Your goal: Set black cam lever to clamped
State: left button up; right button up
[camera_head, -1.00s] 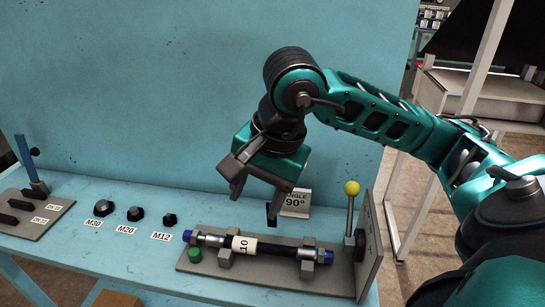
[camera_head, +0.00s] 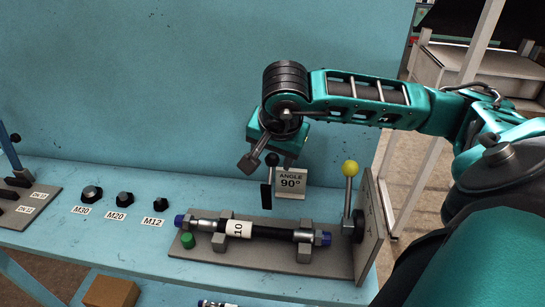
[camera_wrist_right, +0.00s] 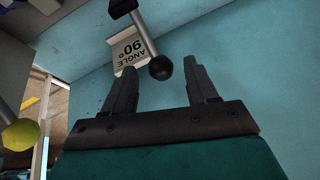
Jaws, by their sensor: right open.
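The black cam lever has a round black knob (camera_head: 271,159) on a short grey stem, above a dark block (camera_head: 266,195) behind the hose fixture. The knob also shows in the right wrist view (camera_wrist_right: 160,67), with its stem running up to the dark block at the top edge. My right gripper (camera_head: 262,162) is open and empty beside the knob. In the wrist view the knob appears in the gap between the two fingertips (camera_wrist_right: 160,72); contact cannot be told. In the head view one finger shows clearly and the other is mostly hidden. My left gripper is out of view.
A grey fixture plate (camera_head: 203,256) bears a black hose (camera_head: 272,233) labelled 10. A yellow-knobbed lever (camera_head: 350,168) stands at its right end. An "ANGLE 90°" sign (camera_head: 290,184) stands behind. Dark nuts (camera_head: 125,199) lie left; the blue wall (camera_head: 150,90) is close behind.

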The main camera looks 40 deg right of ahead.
jog(key=shift+w+d+f, duration=0.15)
jog(key=shift+w+f, duration=0.15)
jog(key=shift+f, duration=0.35)
jog(key=shift+c, duration=0.5)
grip_shut()
